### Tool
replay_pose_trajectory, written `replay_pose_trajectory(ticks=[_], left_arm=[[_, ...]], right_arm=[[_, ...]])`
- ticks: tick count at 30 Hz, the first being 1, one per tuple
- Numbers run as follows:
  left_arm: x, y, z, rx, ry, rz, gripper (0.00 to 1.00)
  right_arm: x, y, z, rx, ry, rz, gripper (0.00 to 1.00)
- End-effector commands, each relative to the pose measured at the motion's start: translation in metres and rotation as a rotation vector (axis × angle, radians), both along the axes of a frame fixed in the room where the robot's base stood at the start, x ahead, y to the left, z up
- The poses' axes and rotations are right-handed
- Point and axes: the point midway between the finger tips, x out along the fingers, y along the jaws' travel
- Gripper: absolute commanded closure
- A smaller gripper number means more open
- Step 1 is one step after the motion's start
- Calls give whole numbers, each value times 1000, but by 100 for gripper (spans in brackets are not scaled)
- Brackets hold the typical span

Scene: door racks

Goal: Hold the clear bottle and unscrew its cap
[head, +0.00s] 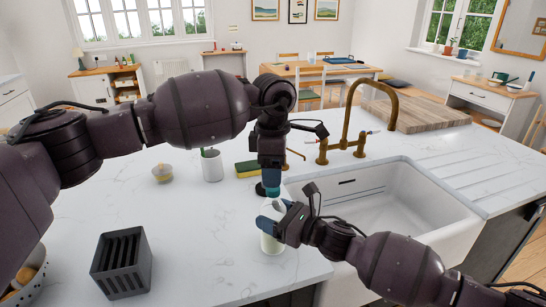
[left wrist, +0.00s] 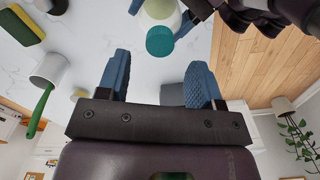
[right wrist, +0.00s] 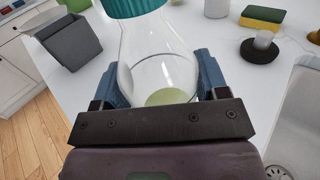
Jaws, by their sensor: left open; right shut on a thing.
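The clear bottle (head: 271,244) stands upright on the white counter left of the sink. It also shows in the right wrist view (right wrist: 156,58), with a pale green patch visible through its lower part. Its teal cap (left wrist: 160,41) is on the neck; its lower edge shows in the right wrist view (right wrist: 134,6). My right gripper (head: 273,211) is shut around the bottle's body. My left gripper (head: 271,190) is above the bottle, pointing down, open and empty. In the left wrist view the cap lies just beyond its fingertips, apart from them.
A dark grey slotted holder (head: 122,262) stands at the front left. A yellow and green sponge (head: 247,168) and a white cup (head: 211,166) are behind the bottle. The white sink (head: 385,205) and brass tap (head: 350,125) are to the right. The counter between holder and bottle is clear.

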Motion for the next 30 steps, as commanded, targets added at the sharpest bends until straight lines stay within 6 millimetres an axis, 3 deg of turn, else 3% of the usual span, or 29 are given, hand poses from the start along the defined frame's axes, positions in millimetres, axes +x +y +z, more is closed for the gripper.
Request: replay_pose_trajectory(ticks=[9, 22, 30], left_arm=[[0, 0, -38, 0, 2, 2, 40], [0, 0, -45, 0, 0, 2, 40], [0, 0, -45, 0, 0, 2, 81]], right_arm=[[0, 0, 0, 0, 0, 0, 99], [0, 0, 0, 0, 0, 0, 99], [0, 0, 0, 0, 0, 0, 99]])
